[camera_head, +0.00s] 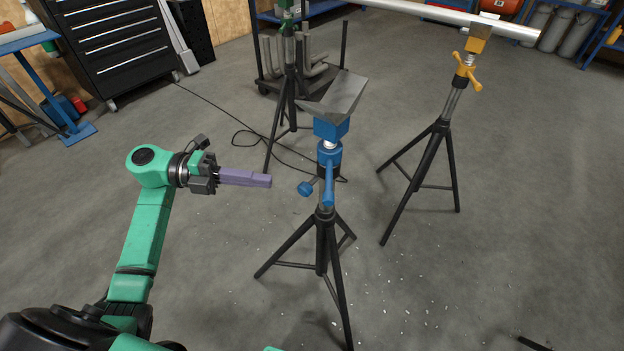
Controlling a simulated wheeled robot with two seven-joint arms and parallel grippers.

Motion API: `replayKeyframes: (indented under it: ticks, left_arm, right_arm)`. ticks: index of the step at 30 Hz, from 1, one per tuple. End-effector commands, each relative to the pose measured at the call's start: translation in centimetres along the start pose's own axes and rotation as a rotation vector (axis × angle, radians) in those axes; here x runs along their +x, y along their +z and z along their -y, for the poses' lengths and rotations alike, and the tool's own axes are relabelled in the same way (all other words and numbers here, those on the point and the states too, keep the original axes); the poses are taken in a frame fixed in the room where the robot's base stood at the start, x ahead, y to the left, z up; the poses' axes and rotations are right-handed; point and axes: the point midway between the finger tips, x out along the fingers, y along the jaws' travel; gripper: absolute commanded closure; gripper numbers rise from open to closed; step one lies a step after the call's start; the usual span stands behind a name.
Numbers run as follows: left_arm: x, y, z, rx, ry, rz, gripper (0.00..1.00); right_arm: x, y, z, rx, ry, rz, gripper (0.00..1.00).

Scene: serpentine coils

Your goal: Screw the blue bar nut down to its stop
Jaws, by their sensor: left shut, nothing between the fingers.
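The blue bar nut (329,155) sits on the threaded post of the middle tripod stand (322,240). Its bars stick out below, one ending in a round knob (305,189) toward the left and one pointing toward me. A short bright stretch of post shows between the nut and the blue block (331,128) under the grey tilted head plate (340,95). My left gripper (266,180) has purple fingers, shut and empty. It points right, a little left of the knob and apart from it. My right gripper is not in view.
A stand with a yellow bar nut (467,75) at the right holds up a long metal pipe (450,12). A green-topped stand (289,50) is behind. A black cable (240,137) lies on the floor. Pale chips litter the floor at the front right. A black tool chest (115,45) stands back left.

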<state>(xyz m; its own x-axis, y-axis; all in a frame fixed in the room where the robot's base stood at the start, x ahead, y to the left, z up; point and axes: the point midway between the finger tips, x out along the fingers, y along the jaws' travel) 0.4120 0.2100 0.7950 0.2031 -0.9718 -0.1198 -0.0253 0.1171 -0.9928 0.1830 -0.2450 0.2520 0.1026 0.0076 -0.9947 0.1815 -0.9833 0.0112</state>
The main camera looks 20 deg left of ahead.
Motion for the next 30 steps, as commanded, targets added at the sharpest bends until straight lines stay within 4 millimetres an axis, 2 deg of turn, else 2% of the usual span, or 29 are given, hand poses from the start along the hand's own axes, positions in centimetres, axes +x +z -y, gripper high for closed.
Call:
replayKeyframes:
  ticks: [6, 12, 17, 30]
  left_arm:
    - [4.9, 0.0, 0.2, 0.0, -0.004, -0.001, 1.0]
    - [8.4, 0.0, 1.1, 0.002, -0.004, 0.0, 1.0]
    - [9.5, 0.0, 1.3, 0.001, 0.0, 0.001, 1.0]
    - [10.0, 0.0, 1.3, 0.001, 0.001, 0.0, 1.0]
  right_arm:
    - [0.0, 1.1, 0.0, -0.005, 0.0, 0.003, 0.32]
    - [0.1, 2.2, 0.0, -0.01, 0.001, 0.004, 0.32]
    - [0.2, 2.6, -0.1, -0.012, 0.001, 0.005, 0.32]
    - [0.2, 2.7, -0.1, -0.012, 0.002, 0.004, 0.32]
